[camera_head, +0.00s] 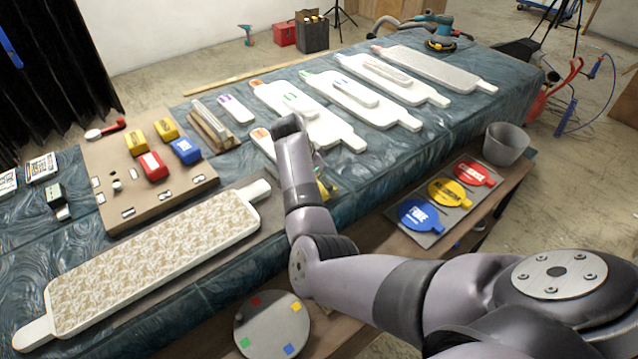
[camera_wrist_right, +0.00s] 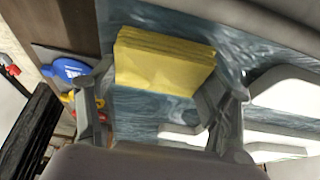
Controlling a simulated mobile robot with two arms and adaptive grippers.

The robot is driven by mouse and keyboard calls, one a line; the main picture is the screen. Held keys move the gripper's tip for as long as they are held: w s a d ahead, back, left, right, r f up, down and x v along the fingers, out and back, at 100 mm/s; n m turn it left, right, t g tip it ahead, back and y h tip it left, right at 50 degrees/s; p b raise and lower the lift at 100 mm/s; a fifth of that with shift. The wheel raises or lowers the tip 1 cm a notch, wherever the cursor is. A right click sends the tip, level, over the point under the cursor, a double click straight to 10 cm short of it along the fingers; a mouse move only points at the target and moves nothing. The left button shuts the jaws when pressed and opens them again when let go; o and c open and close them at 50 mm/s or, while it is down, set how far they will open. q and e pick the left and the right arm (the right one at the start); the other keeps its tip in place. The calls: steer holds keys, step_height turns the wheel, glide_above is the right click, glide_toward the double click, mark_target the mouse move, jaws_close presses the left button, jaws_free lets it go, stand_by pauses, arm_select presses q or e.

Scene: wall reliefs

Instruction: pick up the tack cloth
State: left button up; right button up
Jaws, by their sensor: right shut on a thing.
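The tack cloth (camera_wrist_right: 165,60) is a thick yellow folded stack in the upper middle of the right wrist view. My right gripper (camera_wrist_right: 158,88) is shut on it, with one finger at each side of the stack. In the head view a small yellow part of the cloth (camera_head: 323,189) shows beside my right gripper (camera_head: 318,168), near the front edge of the covered table. My arm hides most of the cloth and gripper there. I cannot tell whether the cloth touches the table. My left gripper is not in view.
The blue-covered table (camera_head: 400,160) holds several white panels (camera_head: 360,98), a patterned panel (camera_head: 150,260) and a board with coloured blocks (camera_head: 120,170). A lower shelf carries coloured discs (camera_head: 450,192) and a grey bucket (camera_head: 506,145). A round plate (camera_head: 272,325) is at the front.

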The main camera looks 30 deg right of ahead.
step_height(320, 180, up, 20)
steer(key=b, duration=0.1)
stand_by(0.4)
steer(key=o, duration=0.4)
steer(key=shift+c, duration=0.2)
steer(key=c, duration=0.5)
steer(key=shift+o, duration=0.2)
steer(key=shift+f, duration=0.1)
